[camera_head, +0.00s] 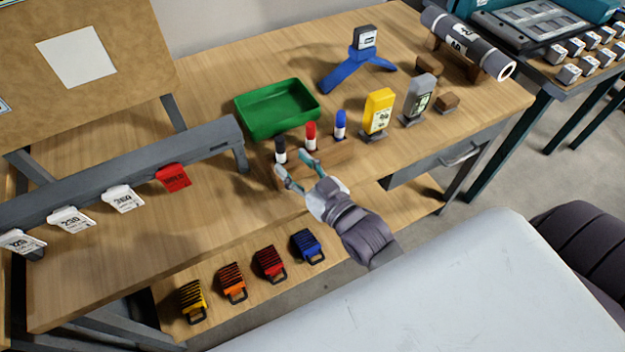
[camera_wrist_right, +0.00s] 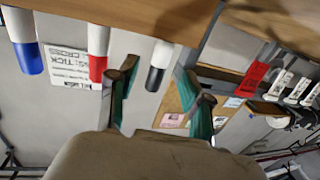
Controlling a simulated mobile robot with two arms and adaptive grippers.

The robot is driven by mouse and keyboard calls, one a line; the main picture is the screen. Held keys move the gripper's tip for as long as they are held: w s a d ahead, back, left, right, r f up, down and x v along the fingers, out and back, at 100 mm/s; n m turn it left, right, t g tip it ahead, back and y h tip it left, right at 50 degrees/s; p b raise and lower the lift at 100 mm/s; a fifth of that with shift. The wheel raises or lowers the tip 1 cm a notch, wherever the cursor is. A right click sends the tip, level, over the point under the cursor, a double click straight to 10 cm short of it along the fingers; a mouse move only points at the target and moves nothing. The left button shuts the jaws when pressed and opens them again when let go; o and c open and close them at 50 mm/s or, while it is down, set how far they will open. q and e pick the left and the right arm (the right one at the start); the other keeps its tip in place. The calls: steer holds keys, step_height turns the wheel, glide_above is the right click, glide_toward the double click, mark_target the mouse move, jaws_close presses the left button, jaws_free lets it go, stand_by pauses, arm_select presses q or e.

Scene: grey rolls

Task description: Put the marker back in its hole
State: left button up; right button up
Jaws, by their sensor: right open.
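A black-capped marker (camera_head: 280,150), a red-capped marker (camera_head: 310,135) and a blue-capped marker (camera_head: 340,124) stand upright in a row at a wooden block (camera_head: 335,157) on the workbench. My right gripper (camera_head: 296,170) is open and empty in front of the block, close to the black marker. In the right wrist view, which is upside down, my right gripper's fingers (camera_wrist_right: 160,88) spread either side of the black marker (camera_wrist_right: 157,70) in the picture; I see no contact. The red marker (camera_wrist_right: 98,50) lies just outside one finger. The holes are hidden. My left gripper is out of view.
A green tray (camera_head: 245,120) stands behind the markers. A grey rail (camera_head: 130,168) with hanging tags is at left. Several colored padlock-like items, including a blue one (camera_head: 307,245), lie on the lower shelf.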

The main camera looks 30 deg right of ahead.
steer(key=v, duration=0.7)
steer(key=shift+s, duration=0.1)
